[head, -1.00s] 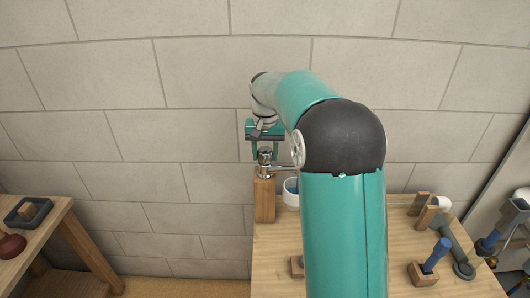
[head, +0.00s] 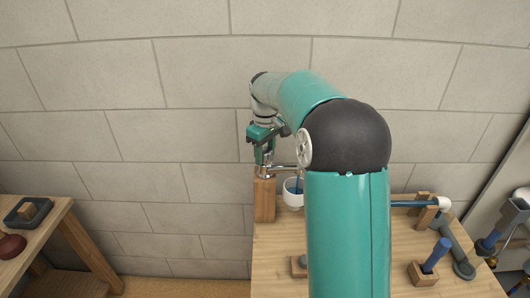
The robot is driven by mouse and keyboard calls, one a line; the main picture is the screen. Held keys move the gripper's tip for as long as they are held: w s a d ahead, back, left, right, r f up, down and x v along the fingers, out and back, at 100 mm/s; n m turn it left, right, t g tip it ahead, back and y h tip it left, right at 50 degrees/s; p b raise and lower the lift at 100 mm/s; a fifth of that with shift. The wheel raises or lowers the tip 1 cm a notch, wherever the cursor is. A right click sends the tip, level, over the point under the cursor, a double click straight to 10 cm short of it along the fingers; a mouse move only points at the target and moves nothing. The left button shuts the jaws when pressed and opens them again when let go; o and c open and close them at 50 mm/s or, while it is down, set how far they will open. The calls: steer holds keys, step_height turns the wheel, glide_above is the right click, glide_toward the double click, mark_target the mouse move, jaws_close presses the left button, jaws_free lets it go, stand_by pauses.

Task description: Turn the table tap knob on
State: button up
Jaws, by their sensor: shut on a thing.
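The table tap (head: 281,167) is a silver fitting on top of an upright wooden post (head: 264,200). Its spout reaches to the right over a white cup (head: 292,197). My gripper (head: 264,160) points down from above and is shut on the tap's knob, which its fingers mostly hide. A thin blue streak (head: 297,184) hangs below the spout's end into the cup.
The wooden table (head: 275,250) carries a small wooden block (head: 298,266) in front and blue-handled tools at the right. A dark blue bar (head: 407,203) runs to a white elbow (head: 442,203). Another table (head: 40,235) stands at left. A block wall is behind.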

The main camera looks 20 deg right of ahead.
mark_target(265, 150)
steer(key=shift+r+n, duration=0.1)
steer(key=shift+n, duration=1.9)
steer(key=o, duration=1)
steer(key=shift+s, duration=0.1)
step_height(265, 150, up, 14)
